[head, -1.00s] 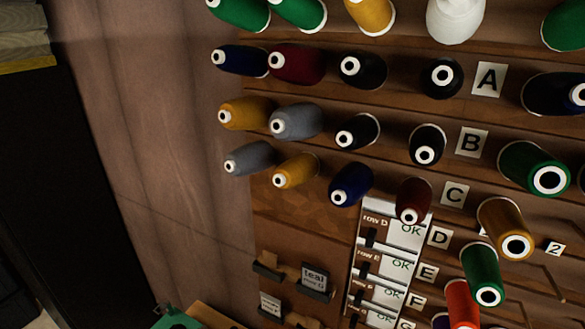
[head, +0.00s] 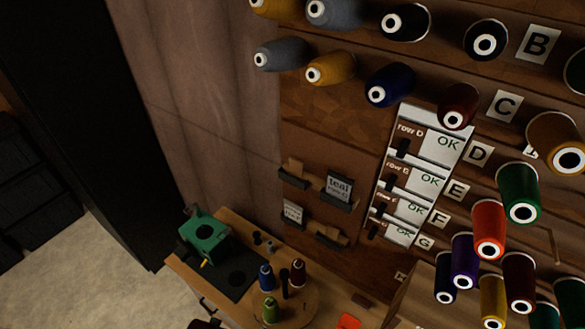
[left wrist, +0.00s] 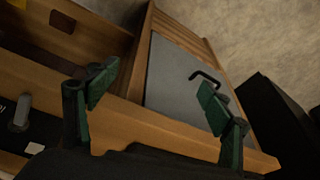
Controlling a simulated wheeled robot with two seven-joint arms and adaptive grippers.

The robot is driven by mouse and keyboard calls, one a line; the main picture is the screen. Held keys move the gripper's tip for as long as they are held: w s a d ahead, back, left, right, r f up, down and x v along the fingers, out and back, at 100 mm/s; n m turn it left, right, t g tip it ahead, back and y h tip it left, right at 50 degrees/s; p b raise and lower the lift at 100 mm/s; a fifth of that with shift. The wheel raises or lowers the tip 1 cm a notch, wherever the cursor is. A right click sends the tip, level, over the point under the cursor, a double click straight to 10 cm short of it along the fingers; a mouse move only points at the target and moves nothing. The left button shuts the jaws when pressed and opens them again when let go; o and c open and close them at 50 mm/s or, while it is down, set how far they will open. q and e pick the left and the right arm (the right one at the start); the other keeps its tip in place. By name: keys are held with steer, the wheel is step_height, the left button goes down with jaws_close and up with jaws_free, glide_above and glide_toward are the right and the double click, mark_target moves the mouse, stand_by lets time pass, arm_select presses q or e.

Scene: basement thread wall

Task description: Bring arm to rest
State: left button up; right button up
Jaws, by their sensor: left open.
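My left gripper (left wrist: 158,105) shows in the left wrist view with its two green-padded fingers wide apart and nothing between them. Behind the fingers are a light wooden edge (left wrist: 160,125) and a grey panel (left wrist: 178,80) with a dark bent handle (left wrist: 207,75). I cannot tell how far the fingers are from these. No arm or gripper of mine is clearly visible in the head view. My right gripper is in neither view.
The thread wall holds rows of spools, such as a green one (head: 519,192), beside a panel of "OK" cards (head: 424,170). Below is a wooden bench (head: 238,224) with a green device (head: 204,238) and several spools. Bare floor (head: 95,265) lies at lower left.

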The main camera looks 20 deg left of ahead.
arm_select(q)
steer(key=s+d+f+g+b, duration=0.1)
steer(key=s+f+b, duration=0.35)
steer(key=f, duration=1.15)
steer(key=s+f+g+b, duration=0.15)
steer(key=s+f, duration=0.65)
steer(key=f, duration=0.9)
steer(key=s+f+m+b, duration=0.1)
steer(key=s+f+b, duration=0.1)
steer(key=s+f, duration=0.5)
steer(key=s, duration=0.3)
steer(key=shift+s+a+f, duration=0.15)
steer(key=shift+s+f, duration=0.1)
steer(key=shift+s, duration=0.1)
